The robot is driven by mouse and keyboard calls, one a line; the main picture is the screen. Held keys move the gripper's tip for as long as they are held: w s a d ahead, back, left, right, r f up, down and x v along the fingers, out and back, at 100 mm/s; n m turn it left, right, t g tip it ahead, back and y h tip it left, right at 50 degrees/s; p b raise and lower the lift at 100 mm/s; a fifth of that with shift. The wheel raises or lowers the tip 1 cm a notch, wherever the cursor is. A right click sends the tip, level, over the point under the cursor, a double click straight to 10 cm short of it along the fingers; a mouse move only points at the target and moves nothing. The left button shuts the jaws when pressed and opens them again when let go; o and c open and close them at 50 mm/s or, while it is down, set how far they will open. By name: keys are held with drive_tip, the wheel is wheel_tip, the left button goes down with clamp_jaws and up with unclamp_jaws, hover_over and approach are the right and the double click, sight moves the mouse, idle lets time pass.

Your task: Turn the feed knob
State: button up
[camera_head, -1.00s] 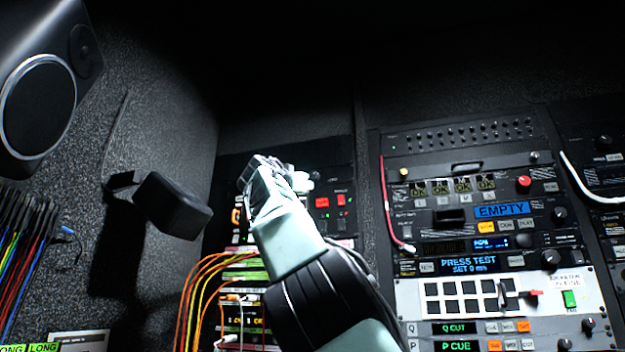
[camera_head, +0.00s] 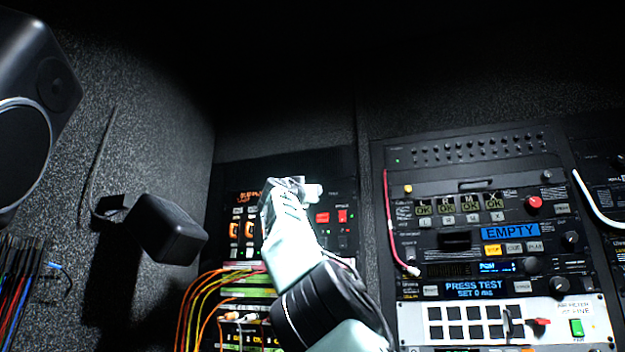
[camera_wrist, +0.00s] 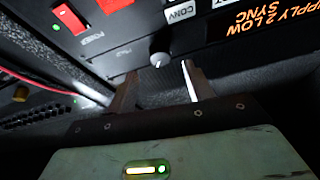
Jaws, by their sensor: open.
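A small grey round knob (camera_wrist: 160,59) with a pale pointer mark shows in the wrist view, on the edge of a dark rack panel. I cannot read a feed label beside it. My gripper (camera_wrist: 157,82) is open, one finger on each side of the knob's line, with the knob just beyond and between the fingertips. I cannot tell whether either finger touches it. In the head view my gripper (camera_head: 300,188) is in front of the left rack panel (camera_head: 338,165) and hides the knob.
Red switches (camera_head: 322,217) sit close to my gripper. Orange and yellow cables (camera_head: 205,290) hang below left. A black box (camera_head: 168,230) juts from the left wall, and a speaker (camera_head: 35,100) is at upper left. The right rack (camera_head: 480,180) carries buttons, displays and a red cable.

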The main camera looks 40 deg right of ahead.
drive_tip(key=shift+p+x, duration=2.25)
drive_tip(key=shift+x, duration=0.65)
drive_tip(key=c, duration=1)
